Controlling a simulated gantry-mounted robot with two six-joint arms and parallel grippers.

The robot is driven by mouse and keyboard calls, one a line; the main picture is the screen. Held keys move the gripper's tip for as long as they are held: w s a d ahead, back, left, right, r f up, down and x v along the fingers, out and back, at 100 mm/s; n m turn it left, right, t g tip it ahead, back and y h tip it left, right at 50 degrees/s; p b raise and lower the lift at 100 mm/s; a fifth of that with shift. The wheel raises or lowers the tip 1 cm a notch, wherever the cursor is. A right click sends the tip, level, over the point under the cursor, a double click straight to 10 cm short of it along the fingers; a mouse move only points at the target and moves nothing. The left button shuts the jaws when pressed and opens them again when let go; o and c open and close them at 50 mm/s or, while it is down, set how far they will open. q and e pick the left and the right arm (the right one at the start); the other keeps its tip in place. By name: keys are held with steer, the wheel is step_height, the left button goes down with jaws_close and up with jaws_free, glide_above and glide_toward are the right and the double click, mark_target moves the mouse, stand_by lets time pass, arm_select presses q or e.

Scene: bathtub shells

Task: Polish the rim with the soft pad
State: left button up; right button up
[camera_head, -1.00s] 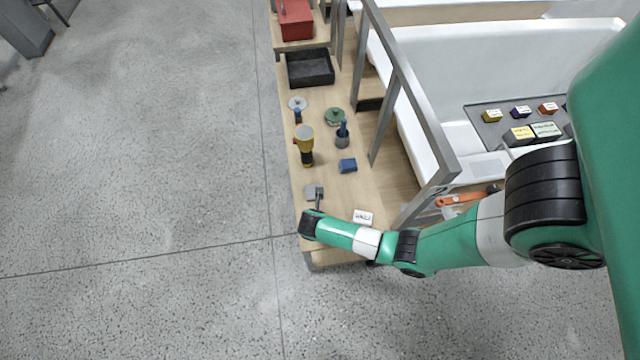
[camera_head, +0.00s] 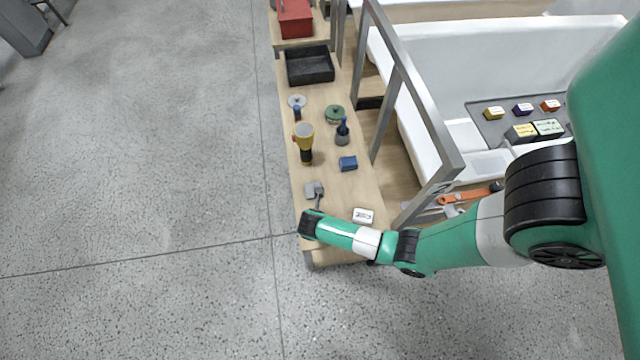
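The white bathtub shell (camera_head: 505,65) stands at the right; its left rim (camera_head: 408,132) runs behind a grey frame post. I cannot tell which is the soft pad. One green arm of mine enters from the right and ends in a black wrist over the bench's near end. Its gripper is hidden, and no other gripper shows.
A black open bin (camera_head: 310,67) and a red box (camera_head: 295,18) stand at the back of the bench. A grey flat tool (camera_head: 314,190) and a white card (camera_head: 363,215) lie near my wrist. Grey frame bars (camera_head: 415,90) rise between bench and tub.

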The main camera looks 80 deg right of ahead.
steer(key=shift+f+b, duration=0.3)
steer(key=shift+f, duration=0.15)
steer(key=shift+f, duration=0.15)
stand_by(1.4)
step_height(320, 180, up, 7)
steer(key=p, duration=0.8)
steer(key=shift+r, duration=0.2)
steer(key=shift+f, duration=0.1)
